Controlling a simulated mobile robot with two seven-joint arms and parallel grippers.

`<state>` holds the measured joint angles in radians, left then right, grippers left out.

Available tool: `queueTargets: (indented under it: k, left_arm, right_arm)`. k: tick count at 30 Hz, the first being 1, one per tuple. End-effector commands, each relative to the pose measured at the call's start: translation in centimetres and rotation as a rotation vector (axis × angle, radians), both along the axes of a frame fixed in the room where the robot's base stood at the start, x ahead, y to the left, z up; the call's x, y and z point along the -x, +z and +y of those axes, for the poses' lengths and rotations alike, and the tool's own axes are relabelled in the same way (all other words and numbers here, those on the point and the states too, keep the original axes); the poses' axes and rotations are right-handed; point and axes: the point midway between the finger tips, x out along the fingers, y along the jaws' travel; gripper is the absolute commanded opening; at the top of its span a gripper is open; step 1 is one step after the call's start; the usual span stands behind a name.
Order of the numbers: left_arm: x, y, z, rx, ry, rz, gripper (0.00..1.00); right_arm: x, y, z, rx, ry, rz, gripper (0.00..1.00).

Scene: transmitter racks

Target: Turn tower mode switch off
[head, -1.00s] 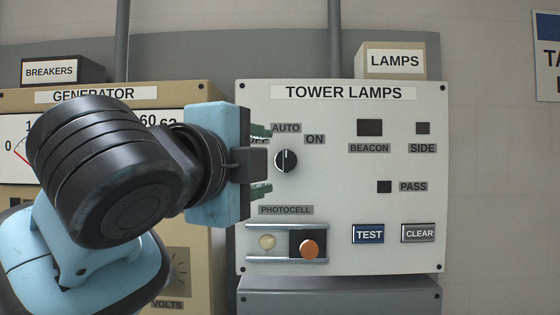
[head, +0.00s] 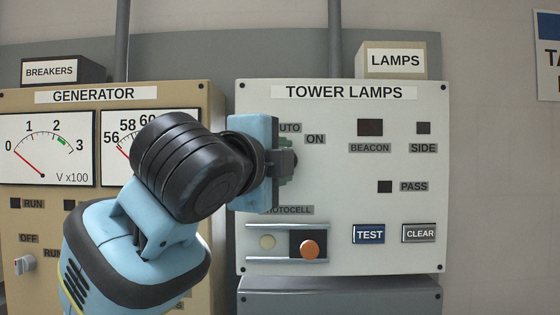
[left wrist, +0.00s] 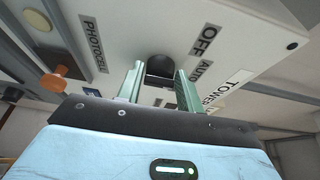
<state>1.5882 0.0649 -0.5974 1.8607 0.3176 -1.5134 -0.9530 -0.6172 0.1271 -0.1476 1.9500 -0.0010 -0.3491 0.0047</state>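The tower mode switch is a round black knob (left wrist: 160,68) on the white TOWER LAMPS panel (head: 340,125). Its OFF label (left wrist: 209,40) and AUTO label (left wrist: 194,71) show in the left wrist view. The ON label (head: 315,139) shows in the head view. My left gripper (head: 287,164) is at the knob and covers most of it in the head view. The knob's pointer mark is hidden. My right gripper is not in view.
The photocell slide with an orange knob (head: 309,249) sits below the switch. The TEST button (head: 368,233) and CLEAR button (head: 418,233) are at lower right. The beige GENERATOR panel (head: 216,100) stands at left.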

Motion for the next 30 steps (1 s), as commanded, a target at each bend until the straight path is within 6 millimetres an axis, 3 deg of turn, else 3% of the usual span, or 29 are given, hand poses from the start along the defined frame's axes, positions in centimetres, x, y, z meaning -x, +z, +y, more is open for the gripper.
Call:
queueTargets:
  k: [1,6,17,30]
  left_arm:
    - [0.01,0.0,0.0,0.0,0.0,0.0,0.29]
    - [0.02,0.0,0.01,0.0,0.0,0.0,0.09]
    - [0.04,-0.11,-0.04,0.071,-0.002,0.0,0.09]
    - [0.03,-0.53,-0.2,0.422,-0.004,0.003,0.09]
  right_arm:
    - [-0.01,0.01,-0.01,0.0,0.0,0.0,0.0]
    - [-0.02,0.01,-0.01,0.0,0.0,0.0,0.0]
    - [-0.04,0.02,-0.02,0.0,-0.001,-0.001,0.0]
    - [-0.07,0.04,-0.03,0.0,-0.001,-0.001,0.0]
